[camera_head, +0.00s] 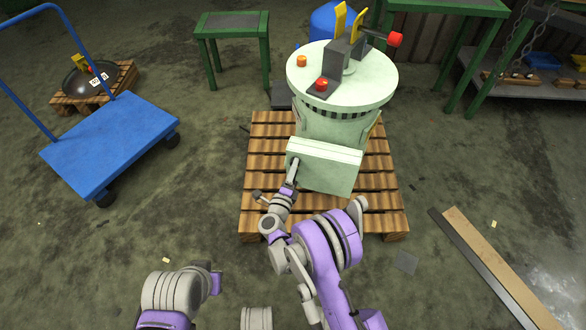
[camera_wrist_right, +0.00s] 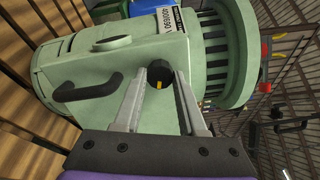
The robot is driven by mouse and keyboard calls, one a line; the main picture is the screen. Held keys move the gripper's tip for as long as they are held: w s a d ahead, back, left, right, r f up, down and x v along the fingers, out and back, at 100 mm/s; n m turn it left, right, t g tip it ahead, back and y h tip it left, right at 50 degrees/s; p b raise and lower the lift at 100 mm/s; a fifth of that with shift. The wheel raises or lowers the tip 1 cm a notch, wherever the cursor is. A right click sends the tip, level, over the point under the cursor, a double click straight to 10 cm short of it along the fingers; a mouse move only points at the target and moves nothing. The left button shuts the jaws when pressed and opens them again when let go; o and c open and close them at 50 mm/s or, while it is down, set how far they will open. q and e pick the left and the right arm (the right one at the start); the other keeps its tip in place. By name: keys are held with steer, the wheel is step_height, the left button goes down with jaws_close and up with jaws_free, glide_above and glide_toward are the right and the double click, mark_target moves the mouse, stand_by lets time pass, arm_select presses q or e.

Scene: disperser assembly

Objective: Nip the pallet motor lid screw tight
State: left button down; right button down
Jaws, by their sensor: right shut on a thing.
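The pale green motor unit stands on a wooden pallet (camera_head: 260,160), with its box-shaped motor lid (camera_head: 325,167) facing me. The right wrist view shows the lid side (camera_wrist_right: 120,72) with a black curved handle (camera_wrist_right: 88,88). The lid screw is a dark round knob with a yellow mark (camera_wrist_right: 159,75). My right gripper (camera_head: 294,168) reaches the lid's left edge in the head view. In the right wrist view its fingers (camera_wrist_right: 160,82) stand on either side of the screw, shut on it. The screw is hidden in the head view. My left gripper is out of view; only part of that arm shows.
A blue trolley (camera_head: 110,140) stands at the left, near a small pallet with a dark round part (camera_head: 88,80). A green table (camera_head: 232,25) is behind. Long planks (camera_head: 500,265) lie at the right. The floor around the pallet is mostly clear.

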stand_by(0.4)
steer(key=shift+c, duration=2.4)
jaws_free()
steer(key=p+v, duration=0.1)
steer(key=v, duration=1)
steer(key=shift+p, duration=0.4)
steer(key=shift+w, duration=0.1)
